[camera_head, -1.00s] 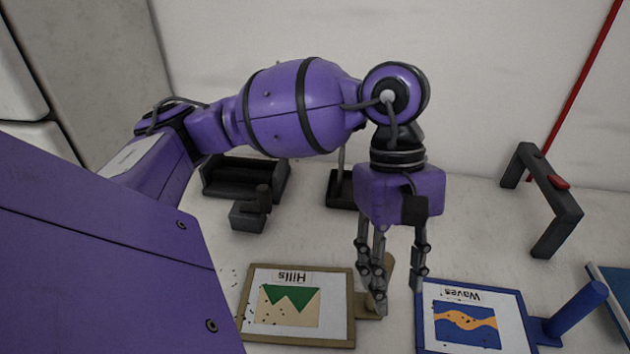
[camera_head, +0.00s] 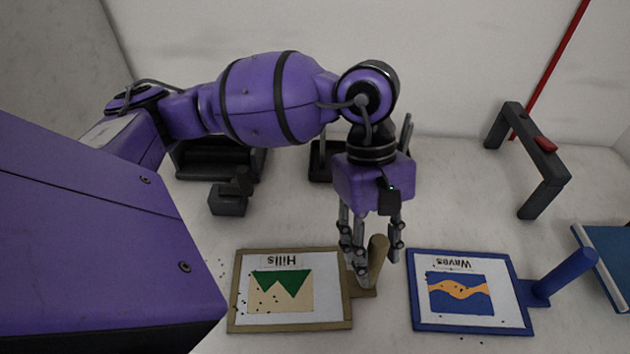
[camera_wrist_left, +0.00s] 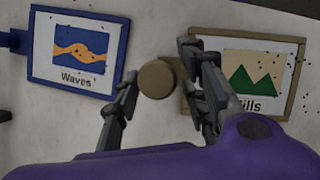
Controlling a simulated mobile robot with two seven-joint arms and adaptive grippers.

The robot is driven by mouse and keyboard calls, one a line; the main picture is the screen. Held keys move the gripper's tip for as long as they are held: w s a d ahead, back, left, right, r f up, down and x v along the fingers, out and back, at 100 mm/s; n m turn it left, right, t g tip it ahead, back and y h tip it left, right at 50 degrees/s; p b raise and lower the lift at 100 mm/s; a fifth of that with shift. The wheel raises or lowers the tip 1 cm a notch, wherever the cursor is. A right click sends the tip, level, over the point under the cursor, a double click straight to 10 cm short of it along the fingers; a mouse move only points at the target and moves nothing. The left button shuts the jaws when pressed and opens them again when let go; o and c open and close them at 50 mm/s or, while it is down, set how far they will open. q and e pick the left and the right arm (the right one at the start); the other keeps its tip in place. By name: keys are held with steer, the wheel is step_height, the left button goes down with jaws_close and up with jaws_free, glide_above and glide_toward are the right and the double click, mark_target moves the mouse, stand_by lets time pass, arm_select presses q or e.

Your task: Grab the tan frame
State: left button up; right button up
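The tan frame (camera_head: 238,300), around a sheet marked "Hills", lies flat on the table, with a tan handle (camera_head: 377,257) standing up from its right side. My left gripper (camera_head: 372,268) points down over that handle, with its fingers on either side of it. The tan frame (camera_wrist_left: 298,82) is partly hidden by the fingers there. My right gripper is not in view.
A blue frame (camera_head: 412,300) marked "Waves" lies just to the right, with its own blue handle (camera_head: 568,276). A dark bracket with a red part (camera_head: 535,160) stands at the back right. Dark stands (camera_head: 222,160) are behind my arm. A blue panel (camera_head: 610,262) is at the right edge.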

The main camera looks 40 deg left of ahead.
arm_select(q)
steer(key=shift+x, duration=1.1)
jaws_close()
